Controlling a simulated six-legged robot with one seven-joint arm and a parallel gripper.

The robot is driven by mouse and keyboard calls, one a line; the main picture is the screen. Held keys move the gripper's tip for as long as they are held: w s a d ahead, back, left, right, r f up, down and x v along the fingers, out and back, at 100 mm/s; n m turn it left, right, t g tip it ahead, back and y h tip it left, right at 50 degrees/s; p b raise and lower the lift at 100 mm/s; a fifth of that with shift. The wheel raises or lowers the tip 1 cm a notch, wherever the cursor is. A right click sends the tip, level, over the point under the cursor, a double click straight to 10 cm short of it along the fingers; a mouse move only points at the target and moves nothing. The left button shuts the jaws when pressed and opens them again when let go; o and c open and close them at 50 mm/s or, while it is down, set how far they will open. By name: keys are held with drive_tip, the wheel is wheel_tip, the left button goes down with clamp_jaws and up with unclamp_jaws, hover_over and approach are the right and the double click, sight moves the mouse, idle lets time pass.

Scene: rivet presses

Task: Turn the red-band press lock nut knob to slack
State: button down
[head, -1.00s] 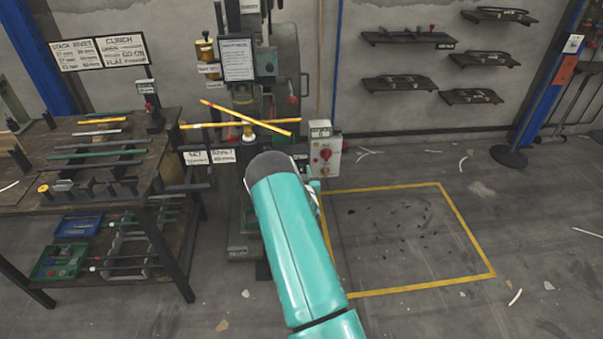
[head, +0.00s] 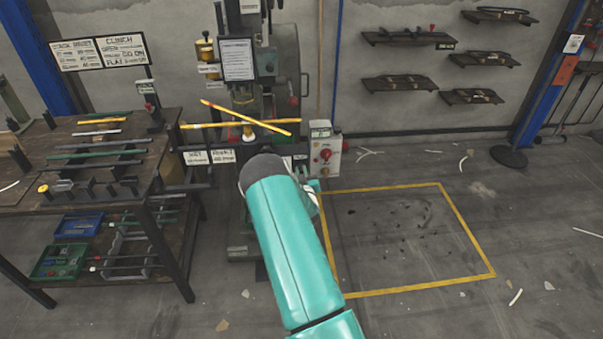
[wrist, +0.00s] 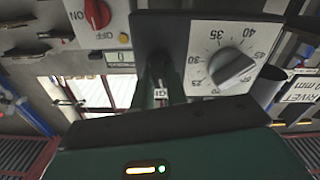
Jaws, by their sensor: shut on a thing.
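The press (head: 275,85) stands against the wall in the head view. My arm covers its lower front and hides most of my gripper. In the wrist view my gripper's fingers (wrist: 160,78) reach up under a dark block beside a pale dial plate (wrist: 205,32). They are shut on the lock nut knob, which is mostly hidden behind them and the gripper body. A grey pointer knob (wrist: 232,68) on the numbered plate is right of the fingers and apart from them. I cannot make out a red band.
A control box (head: 326,158) with a red switch is right of the press; the switch (wrist: 97,13) also shows in the wrist view. Yellow bars (head: 240,123) cross the press front. A cluttered workbench (head: 170,165) stands left. The yellow-outlined floor area (head: 400,240) is open.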

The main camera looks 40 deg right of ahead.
drive_tip(key=n, duration=0.3)
drive_tip(key=shift+a+n, duration=0.1)
drive_tip(key=shift+n, duration=0.3)
drive_tip(key=n, duration=0.4)
drive_tip(key=shift+f, duration=0.15)
drive_tip(key=shift+f+n, duration=0.1)
drive_tip(key=shift+n, duration=3.7)
drive_tip(key=c, duration=1.4)
unclamp_jaws()
